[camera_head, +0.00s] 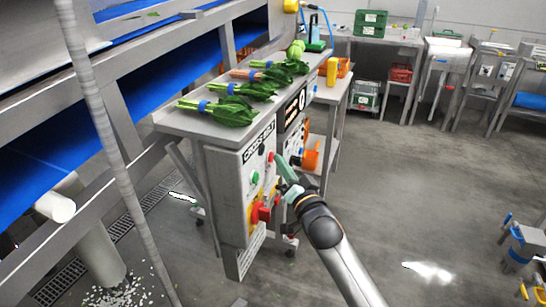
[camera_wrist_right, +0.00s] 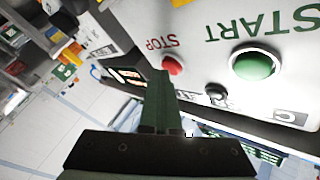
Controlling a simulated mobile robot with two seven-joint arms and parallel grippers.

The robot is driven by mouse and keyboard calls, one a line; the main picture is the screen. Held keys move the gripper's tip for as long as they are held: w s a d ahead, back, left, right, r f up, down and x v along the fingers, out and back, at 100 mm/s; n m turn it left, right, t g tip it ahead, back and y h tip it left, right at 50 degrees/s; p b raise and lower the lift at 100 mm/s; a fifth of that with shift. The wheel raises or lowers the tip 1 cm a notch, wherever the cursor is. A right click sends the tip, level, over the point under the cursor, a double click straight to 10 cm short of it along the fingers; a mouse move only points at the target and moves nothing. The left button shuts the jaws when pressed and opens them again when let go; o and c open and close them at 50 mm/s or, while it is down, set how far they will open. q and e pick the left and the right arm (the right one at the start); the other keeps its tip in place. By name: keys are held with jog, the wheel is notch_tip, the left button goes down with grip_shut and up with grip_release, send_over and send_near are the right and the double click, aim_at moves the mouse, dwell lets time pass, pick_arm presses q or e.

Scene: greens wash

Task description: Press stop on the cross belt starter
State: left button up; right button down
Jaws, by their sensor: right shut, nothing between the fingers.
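The cross belt starter is a grey box (camera_head: 229,192) below the front end of a metal table in the head view, labelled CROSS BELT. In the right wrist view its red stop button (camera_wrist_right: 173,66) sits under the word STOP, beside the larger green start button (camera_wrist_right: 254,65). The green button (camera_head: 255,178) also shows in the head view. My right gripper (camera_head: 281,163) is shut and empty, its green fingers at the box's right side. In the wrist view the fingertips (camera_wrist_right: 159,78) are close beside the stop button; I cannot tell whether they touch. My left gripper is not in view.
A red knob (camera_head: 262,212) on a yellow plate is low on the box. Tied bundles of greens (camera_head: 232,108) lie on the metal table above. A second panel (camera_head: 294,115) and an orange bin (camera_head: 310,156) stand behind.

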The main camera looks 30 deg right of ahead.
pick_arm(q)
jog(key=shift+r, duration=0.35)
pick_arm(e)
jog(key=shift+s+d, duration=0.4)
jog(key=shift+s, duration=0.15)
pick_arm(q)
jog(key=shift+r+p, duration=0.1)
jog(key=shift+p, duration=0.25)
pick_arm(e)
jog(key=shift+d, duration=0.1)
pick_arm(q)
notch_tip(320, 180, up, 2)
jog(key=shift+p, duration=1)
pick_arm(e)
jog(key=s+d, duration=0.1)
jog(key=s, duration=0.1)
jog(key=s+d, duration=0.1)
jog(key=d, duration=0.1)
jog(key=shift+s, duration=0.4)
